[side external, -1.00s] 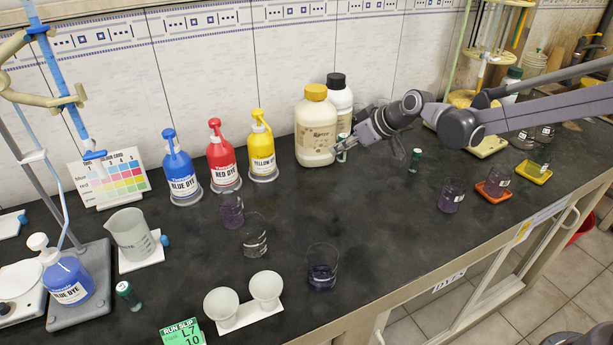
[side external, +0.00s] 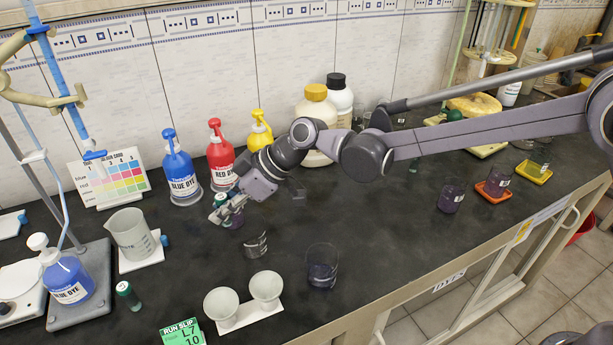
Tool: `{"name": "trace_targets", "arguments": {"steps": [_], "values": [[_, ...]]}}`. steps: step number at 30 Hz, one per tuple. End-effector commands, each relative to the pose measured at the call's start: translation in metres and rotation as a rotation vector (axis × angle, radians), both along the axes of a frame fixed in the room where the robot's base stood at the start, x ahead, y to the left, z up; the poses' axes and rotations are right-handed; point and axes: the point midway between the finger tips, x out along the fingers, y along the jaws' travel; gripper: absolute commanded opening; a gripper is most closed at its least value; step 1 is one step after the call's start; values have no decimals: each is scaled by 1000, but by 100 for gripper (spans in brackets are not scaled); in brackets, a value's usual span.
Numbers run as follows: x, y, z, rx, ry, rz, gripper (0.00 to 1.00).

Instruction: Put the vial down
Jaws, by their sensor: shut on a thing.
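My gripper (side external: 224,212) is shut on a small vial (side external: 221,200) with a dark green cap. It holds the vial in front of the red dye bottle (side external: 221,160), over a small beaker that it partly hides. I cannot tell how far the vial is above the bench (side external: 180,265). Another green-capped vial (side external: 128,296) is at the front left beside the grey stand base.
A clear beaker (side external: 255,245) and a beaker with dark liquid (side external: 321,266) stand right of my gripper. Two white cups (side external: 243,297) are in front. The blue dye bottle (side external: 182,172) is close on the left.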

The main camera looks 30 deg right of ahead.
Motion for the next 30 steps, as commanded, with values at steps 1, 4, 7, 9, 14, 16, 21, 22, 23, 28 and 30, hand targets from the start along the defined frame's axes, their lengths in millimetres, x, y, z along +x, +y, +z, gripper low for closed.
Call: {"name": "trace_targets", "arguments": {"steps": [1,4,7,9,14,16,21,22,23,28,30], "values": [[-3,11,-7,0,-1,4,0],[-8,31,-19,0,-1,4,0],[-12,50,-31,1,0,3,0],[-15,63,-39,0,-1,2,0],[-21,86,-53,1,-1,-1,0],[-22,92,-57,1,0,-1,0],[-23,95,-63,0,1,-4,0],[-23,95,-65,0,1,-4,0],[-22,95,-68,0,1,-4,0],[-22,95,-91,0,1,-4,0],[-23,95,-98,1,0,-4,0]]}}
